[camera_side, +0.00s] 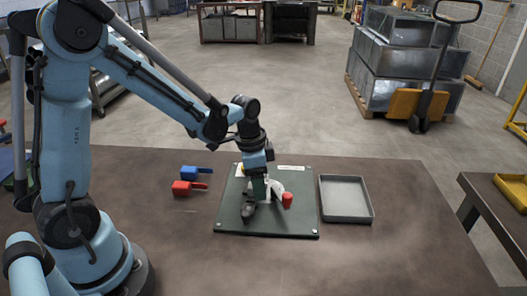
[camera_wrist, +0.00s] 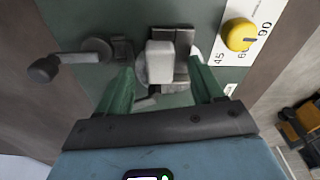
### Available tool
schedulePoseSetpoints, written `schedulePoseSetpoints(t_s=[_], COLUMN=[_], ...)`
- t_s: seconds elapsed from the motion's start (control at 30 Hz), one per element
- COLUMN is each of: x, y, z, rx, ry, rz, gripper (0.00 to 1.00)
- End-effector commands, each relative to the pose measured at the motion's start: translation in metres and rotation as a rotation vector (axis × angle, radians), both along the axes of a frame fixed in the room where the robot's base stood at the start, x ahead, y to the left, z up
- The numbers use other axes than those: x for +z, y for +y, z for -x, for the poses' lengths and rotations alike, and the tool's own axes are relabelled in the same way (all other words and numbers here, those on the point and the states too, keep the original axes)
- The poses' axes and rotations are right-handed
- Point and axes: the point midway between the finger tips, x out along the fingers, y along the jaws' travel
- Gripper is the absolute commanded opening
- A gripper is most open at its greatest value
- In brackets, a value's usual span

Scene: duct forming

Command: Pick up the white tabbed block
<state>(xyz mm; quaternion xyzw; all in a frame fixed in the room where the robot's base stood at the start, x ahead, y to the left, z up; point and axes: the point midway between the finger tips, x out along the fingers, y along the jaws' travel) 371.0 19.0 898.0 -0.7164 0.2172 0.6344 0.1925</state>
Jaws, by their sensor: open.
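The white tabbed block (camera_wrist: 161,60) shows in the wrist view between and just beyond my green fingertips, against grey metal parts of the fixture. In the side view a white shape (camera_side: 276,186) shows beside my fingers, partly hidden; I cannot tell how much of it is the block. My gripper (camera_side: 259,196) is over the dark green plate (camera_side: 290,228). In the wrist view my gripper (camera_wrist: 162,80) is open, with one finger to each side below the block. I cannot tell whether a finger touches it. The block's tab is not clear.
A yellow dial (camera_wrist: 238,34) sits on a white angle scale. A grey lever (camera_wrist: 82,54) with a dark knob is at the left. A red-ended handle (camera_side: 287,200) is close to my gripper. A blue piece (camera_side: 190,173), a red piece (camera_side: 182,188) and an empty grey tray (camera_side: 345,197) flank the plate.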

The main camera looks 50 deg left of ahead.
Motion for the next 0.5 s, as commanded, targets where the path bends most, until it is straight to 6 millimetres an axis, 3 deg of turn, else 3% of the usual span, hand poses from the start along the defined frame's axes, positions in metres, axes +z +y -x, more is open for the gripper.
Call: schedulePoseSetpoints(t_s=[0.23,0.5], x=[-0.0016,-0.0014], y=[-0.0002,0.0], z=[-0.0001,-0.0001], rx=[0.0,0.0], ry=[0.0,0.0], rz=[0.0,0.0], gripper=[0.67,0.27])
